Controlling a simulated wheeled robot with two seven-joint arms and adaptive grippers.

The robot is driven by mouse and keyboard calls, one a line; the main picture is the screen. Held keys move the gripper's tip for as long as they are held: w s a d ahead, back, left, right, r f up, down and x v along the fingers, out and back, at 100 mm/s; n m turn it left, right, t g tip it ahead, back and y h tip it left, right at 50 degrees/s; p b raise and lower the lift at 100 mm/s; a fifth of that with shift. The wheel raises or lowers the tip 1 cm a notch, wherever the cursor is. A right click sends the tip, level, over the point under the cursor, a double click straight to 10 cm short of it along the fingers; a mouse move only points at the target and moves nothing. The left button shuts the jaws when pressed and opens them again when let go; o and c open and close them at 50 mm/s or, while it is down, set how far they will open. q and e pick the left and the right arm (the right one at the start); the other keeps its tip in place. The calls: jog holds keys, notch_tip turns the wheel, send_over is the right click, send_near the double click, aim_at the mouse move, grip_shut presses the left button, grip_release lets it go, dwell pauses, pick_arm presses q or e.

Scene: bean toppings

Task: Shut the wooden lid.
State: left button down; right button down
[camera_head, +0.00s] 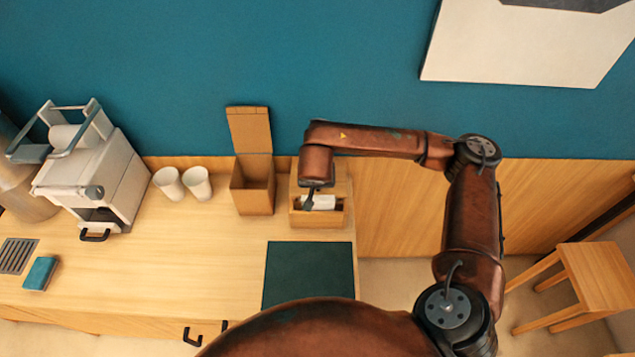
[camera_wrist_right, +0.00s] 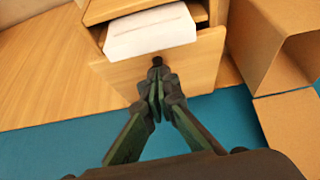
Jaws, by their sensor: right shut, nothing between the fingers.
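The wooden box (camera_head: 320,219) stands at the back right of the counter with a white item (camera_head: 322,202) inside. In the right wrist view its wooden lid (camera_wrist_right: 196,68) stands open on the wall side, with a small black knob (camera_wrist_right: 157,60). The white item (camera_wrist_right: 150,32) shows beyond it. My right gripper (camera_wrist_right: 157,82) is shut and empty, its tips close to the knob; I cannot tell whether they touch. In the head view my right gripper (camera_head: 309,202) is over the box, and my arm hides part of the lid. My left gripper is not in view.
A brown box (camera_head: 253,198) with its flap (camera_head: 250,130) up stands close to the left. Two white cups (camera_head: 183,183) and a coffee machine (camera_head: 95,180) are farther left. A dark mat (camera_head: 308,275) lies in front. A stool (camera_head: 595,280) is at right.

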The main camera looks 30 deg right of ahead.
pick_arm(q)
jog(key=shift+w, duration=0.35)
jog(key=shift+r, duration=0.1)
pick_arm(e)
jog(key=shift+r, duration=0.15)
